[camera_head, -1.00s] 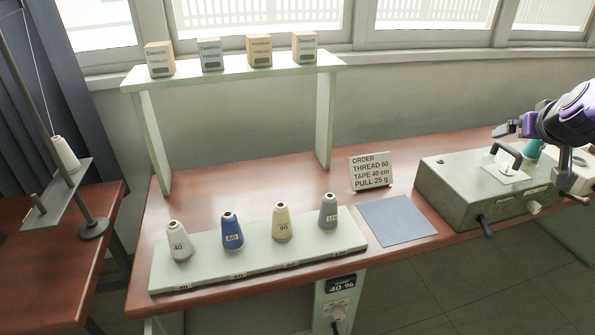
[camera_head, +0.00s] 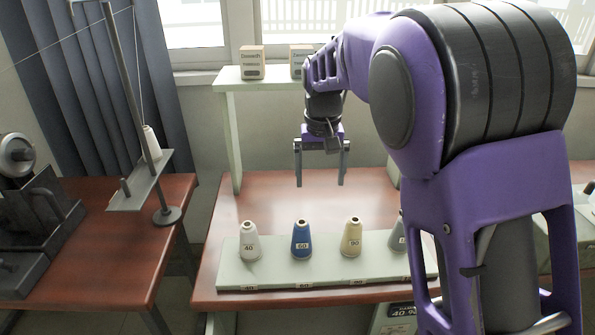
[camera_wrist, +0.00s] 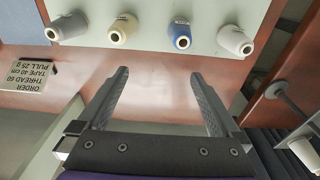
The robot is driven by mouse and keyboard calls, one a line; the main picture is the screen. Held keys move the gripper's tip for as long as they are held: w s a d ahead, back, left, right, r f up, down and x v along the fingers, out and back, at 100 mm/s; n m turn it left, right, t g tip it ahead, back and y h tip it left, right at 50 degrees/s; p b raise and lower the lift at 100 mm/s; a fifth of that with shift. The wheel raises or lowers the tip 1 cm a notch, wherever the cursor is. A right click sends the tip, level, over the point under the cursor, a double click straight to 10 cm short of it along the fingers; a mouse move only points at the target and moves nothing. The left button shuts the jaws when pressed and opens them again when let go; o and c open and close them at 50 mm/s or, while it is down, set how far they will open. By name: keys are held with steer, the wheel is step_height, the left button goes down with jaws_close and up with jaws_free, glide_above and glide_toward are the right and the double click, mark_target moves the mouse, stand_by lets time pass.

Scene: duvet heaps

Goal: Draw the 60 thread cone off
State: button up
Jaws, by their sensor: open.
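The blue cone marked 60 (camera_head: 301,240) stands upright on the pale board (camera_head: 262,272), between the white cone marked 40 (camera_head: 249,243) and the cream cone marked 90 (camera_head: 350,238). In the wrist view the blue cone (camera_wrist: 180,38) is near the top, right of centre. My gripper (camera_head: 320,184) points down, open and empty, above the table and higher than the cones. It appears set back behind the cone row. In the wrist view its two fingers (camera_wrist: 162,85) are wide apart with bare table between them.
A grey cone (camera_head: 397,238) is partly hidden by my arm. A shelf (camera_head: 232,85) with thread boxes (camera_head: 252,62) stands behind. A thread stand (camera_head: 150,175) with a white cone is on the left table. The order card (camera_wrist: 27,75) shows in the wrist view.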

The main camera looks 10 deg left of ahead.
mark_target(302, 238)
steer(key=shift+g, duration=0.6)
steer(key=a+f+b, duration=0.1)
steer(key=f, duration=0.5)
steer(key=s+a+f, duration=0.1)
steer(key=f, duration=0.5)
steer(key=a+f+b, duration=0.1)
steer(key=f, duration=0.6)
steer(key=shift+s+a+b, duration=0.3)
steer(key=shift+s, duration=0.1)
steer(key=c, duration=1.5)
steer(key=shift+r, duration=0.2)
steer(key=shift+c, duration=0.3)
